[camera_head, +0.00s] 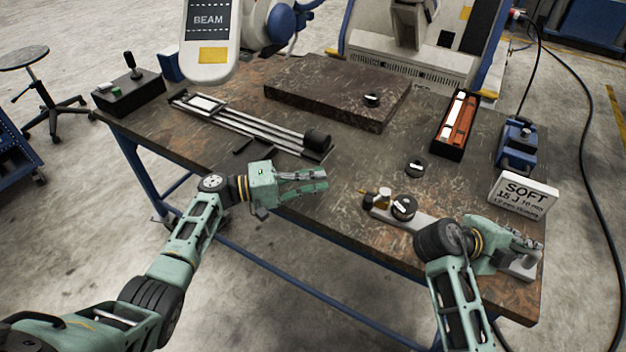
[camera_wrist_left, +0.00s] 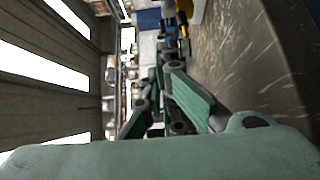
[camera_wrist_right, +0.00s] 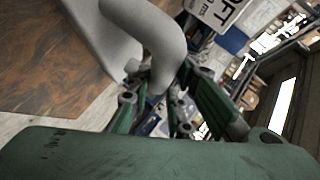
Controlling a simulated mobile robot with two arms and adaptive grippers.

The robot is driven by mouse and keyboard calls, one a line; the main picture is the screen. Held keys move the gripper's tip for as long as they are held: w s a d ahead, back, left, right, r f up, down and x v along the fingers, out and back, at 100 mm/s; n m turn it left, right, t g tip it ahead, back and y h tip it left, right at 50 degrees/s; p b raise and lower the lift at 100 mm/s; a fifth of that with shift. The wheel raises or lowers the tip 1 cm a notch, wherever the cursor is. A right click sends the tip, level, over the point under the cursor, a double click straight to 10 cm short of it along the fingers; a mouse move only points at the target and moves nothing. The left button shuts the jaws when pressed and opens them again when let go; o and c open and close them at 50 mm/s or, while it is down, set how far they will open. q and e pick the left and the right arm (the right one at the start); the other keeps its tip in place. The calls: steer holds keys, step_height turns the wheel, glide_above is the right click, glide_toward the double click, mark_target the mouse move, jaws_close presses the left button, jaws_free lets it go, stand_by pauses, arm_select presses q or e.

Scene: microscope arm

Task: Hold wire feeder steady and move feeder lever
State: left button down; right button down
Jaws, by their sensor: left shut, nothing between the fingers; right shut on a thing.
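The wire feeder (camera_head: 425,221) appears to be the long light-grey piece near the table's front right edge, with a brass nozzle (camera_head: 365,192) and a black dial with a white pointer (camera_head: 403,207). My right gripper (camera_head: 538,247) is at its right end and covers part of it. In the right wrist view my right gripper (camera_wrist_right: 155,100) is shut on a smooth grey curved part (camera_wrist_right: 155,38) of it; whether this is the lever I cannot tell. My left gripper (camera_head: 326,179) is shut and empty above the front edge, left of the feeder. In the left wrist view its fingers hold nothing.
A dark slab (camera_head: 335,92) and a rail assembly (camera_head: 250,124) lie further left. Bare table (camera_head: 350,150) lies between.

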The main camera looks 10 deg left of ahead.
mark_target(377, 197)
arm_select(q)
steer(key=x, duration=0.6)
steer(key=shift+d, duration=0.1)
steer(key=shift+s+d+f, duration=0.1)
steer(key=shift+s+d, duration=0.75)
steer(key=shift+s, duration=0.15)
steer(key=shift+s+d, duration=0.45)
steer(key=shift+s, duration=0.05)
steer(key=shift+d, duration=0.1)
steer(key=shift+s, duration=0.15)
steer(key=shift+s+n+t, duration=0.1)
steer(key=shift+n+t, duration=0.2)
steer(key=shift+t, duration=0.2)
